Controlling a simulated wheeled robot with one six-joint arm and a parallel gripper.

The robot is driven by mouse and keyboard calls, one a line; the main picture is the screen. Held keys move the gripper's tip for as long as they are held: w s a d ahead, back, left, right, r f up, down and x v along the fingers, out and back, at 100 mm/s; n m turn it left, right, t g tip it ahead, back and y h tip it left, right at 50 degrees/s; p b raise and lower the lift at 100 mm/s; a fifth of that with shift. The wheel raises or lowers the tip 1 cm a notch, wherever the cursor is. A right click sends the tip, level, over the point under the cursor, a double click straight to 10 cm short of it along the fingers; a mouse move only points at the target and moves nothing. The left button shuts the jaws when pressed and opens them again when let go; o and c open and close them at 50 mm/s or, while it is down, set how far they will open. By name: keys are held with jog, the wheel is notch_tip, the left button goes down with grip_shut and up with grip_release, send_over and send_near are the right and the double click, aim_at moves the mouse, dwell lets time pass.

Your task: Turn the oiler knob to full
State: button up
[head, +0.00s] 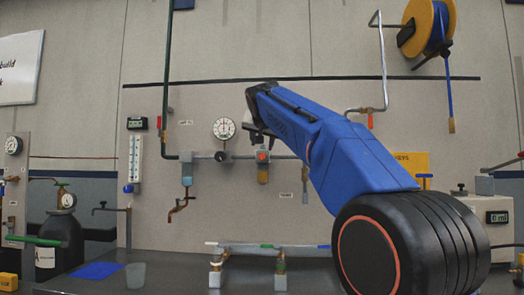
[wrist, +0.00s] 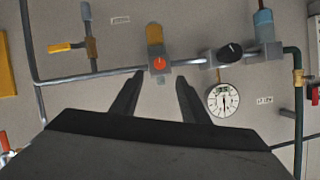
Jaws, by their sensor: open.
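The oiler (head: 262,170) hangs on the wall pipe in the head view, with an amber bowl and an orange-red knob (head: 262,156) on its front. In the wrist view, which looks upside down, the oiler's amber bowl (wrist: 154,36) points up and the red knob (wrist: 159,63) faces me. My gripper (wrist: 160,77) is open and empty. Its two dark fingers point toward the wall, and the knob appears just beyond and between their tips. I cannot tell how far the tips are from it. In the head view my blue arm hides part of the wall.
Beside the oiler are a regulator with a black knob (wrist: 230,52), a round gauge (wrist: 223,100) and a blue-bowled filter (wrist: 263,24). A yellow-handled valve (wrist: 62,46) is on the other side. A bench (head: 170,270) with a small pipe stand (head: 280,264) lies below.

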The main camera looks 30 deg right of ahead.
jog(key=v, duration=0.6)
dwell(0.4)
jog(key=s+a+f+n+g+y, duration=0.1)
jog(key=s+a+f, duration=0.1)
jog(key=s+f, duration=0.3)
jog(key=s+a+f+n+g+y, duration=0.1)
jog(key=s+a+f+n, duration=0.1)
jog(key=f, duration=1.1)
jog(key=s+a+f+n+g+y, duration=0.1)
jog(key=s+a+f, duration=0.2)
jog(key=s+f, duration=0.4)
jog(key=shift+s+a+f+n+y, duration=0.3)
jog(key=shift+a+f+n+y, duration=0.1)
jog(key=shift+f, duration=0.55)
jog(key=s+a+f+n+g+y, duration=0.1)
jog(key=s+a+f, duration=0.1)
jog(key=s+f, duration=0.5)
jog(key=s+a+f+n+g, duration=0.1)
jog(key=s+a+f, duration=0.1)
jog(key=s+f, duration=0.6)
jog(key=s+a+f+n+g+y, duration=0.1)
jog(key=s+f, duration=0.7)
jog(key=f, duration=1.1)
jog(key=shift+a+n+g+y, duration=0.3)
jog(key=shift+a+n+g, duration=0.3)
jog(key=shift+a, duration=0.25)
jog(key=shift+c, duration=0.2)
